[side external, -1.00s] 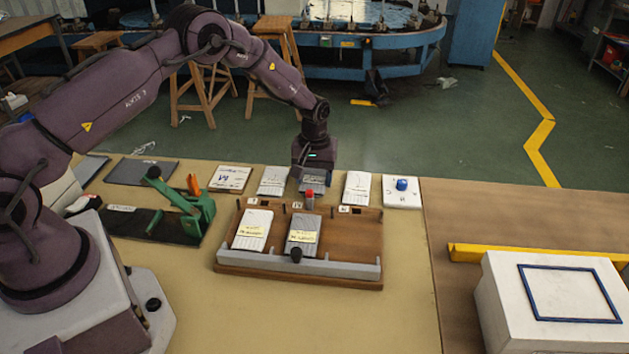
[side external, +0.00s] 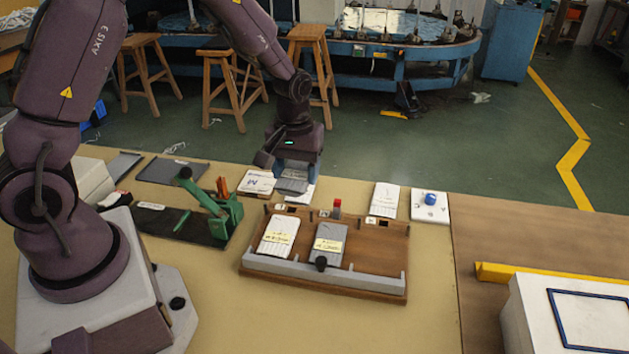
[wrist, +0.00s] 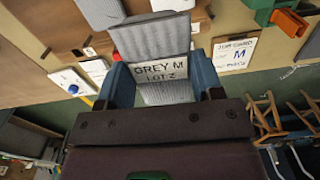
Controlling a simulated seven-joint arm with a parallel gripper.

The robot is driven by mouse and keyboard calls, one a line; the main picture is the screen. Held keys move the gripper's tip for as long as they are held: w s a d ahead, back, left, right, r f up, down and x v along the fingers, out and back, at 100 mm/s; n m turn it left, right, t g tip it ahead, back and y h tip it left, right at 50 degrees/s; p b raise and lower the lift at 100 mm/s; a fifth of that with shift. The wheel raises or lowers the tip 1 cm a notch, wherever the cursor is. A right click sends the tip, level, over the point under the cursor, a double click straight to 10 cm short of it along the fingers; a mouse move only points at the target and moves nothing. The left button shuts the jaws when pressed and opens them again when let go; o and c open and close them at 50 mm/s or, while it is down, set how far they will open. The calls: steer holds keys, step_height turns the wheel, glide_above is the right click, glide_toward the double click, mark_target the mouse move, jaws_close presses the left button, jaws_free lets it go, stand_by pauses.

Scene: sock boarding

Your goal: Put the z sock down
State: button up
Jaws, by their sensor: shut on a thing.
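My gripper (side external: 294,168) is shut on the z sock (side external: 291,185), a grey ribbed piece, at the back of the table. In the wrist view the z sock (wrist: 152,38) extends out from between the blue fingers (wrist: 160,82), and a label reading "GREY M LOT Z" shows at the grip. A white sock (side external: 303,194) lies partly hidden under and beside it. The job card (side external: 257,181) marked M is just left of the held sock. I cannot tell whether the z sock touches what is below it.
A green clamp device (side external: 222,212) stands left. Another white sock (side external: 386,198) and a white block with a blue knob (side external: 430,204) lie right.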

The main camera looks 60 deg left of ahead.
steer(key=shift+m, duration=0.4)
steer(key=d+r, duration=0.2)
steer(key=d, duration=0.1)
steer(key=shift+s+d+r, duration=0.1)
steer(key=shift+s+r, duration=0.25)
steer(key=s+d+r, duration=0.2)
steer(key=s+d, duration=0.3)
steer(key=s, duration=0.7)
steer(key=n, duration=0.1)
glide_above(328, 244)
steer(key=f, duration=0.9)
steer(key=shift+s+f, duration=0.25)
steer(key=shift+s, duration=0.1)
steer(key=shift+w+f, duration=0.3)
steer(key=shift+f, duration=0.75)
steer(key=shift+w+f, duration=0.1)
steer(key=shift+f, duration=0.8)
steer(key=shift+f, duration=0.15)
